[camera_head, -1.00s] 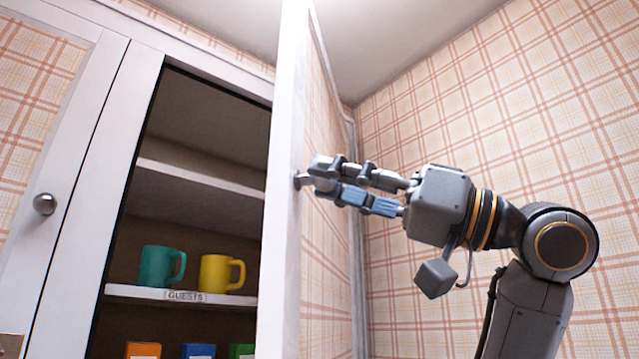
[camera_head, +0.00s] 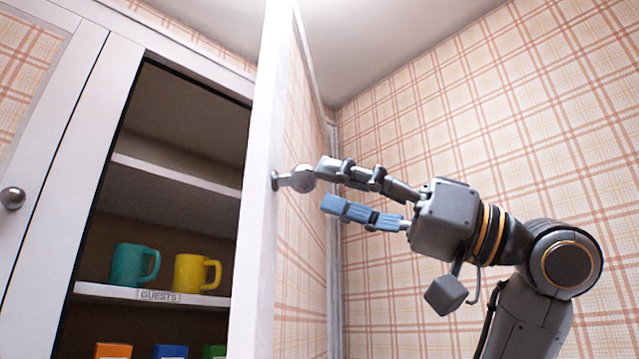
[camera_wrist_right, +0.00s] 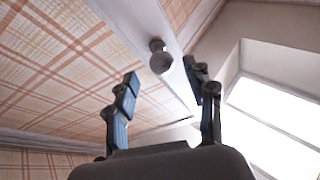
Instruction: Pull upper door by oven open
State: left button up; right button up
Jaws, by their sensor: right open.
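The upper cabinet door (camera_head: 262,200) stands swung wide open, seen nearly edge-on in the head view, with a plaid panel in a white frame. Its round metal knob (camera_head: 302,179) sticks out from the door's frame. My right gripper (camera_head: 322,188) is open just to the right of the knob, its fingers apart and holding nothing. In the right wrist view the knob (camera_wrist_right: 160,58) lies ahead, between and beyond the fingertips of my right gripper (camera_wrist_right: 162,75). My left gripper is not in view.
Inside the open cabinet, a teal mug (camera_head: 129,264) and a yellow mug (camera_head: 192,272) stand on a shelf labelled GUESTS (camera_head: 158,296). Several coloured boxes (camera_head: 170,351) show below. A closed door with a knob (camera_head: 12,198) is at left. Plaid wall (camera_head: 440,110) lies behind my arm.

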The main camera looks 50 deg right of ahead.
jog(key=shift+f+v, duration=0.25)
jog(key=shift+v, duration=1.6)
jog(key=shift+w, duration=0.1)
jog(key=c, duration=0.3)
jog(key=shift+r, duration=0.15)
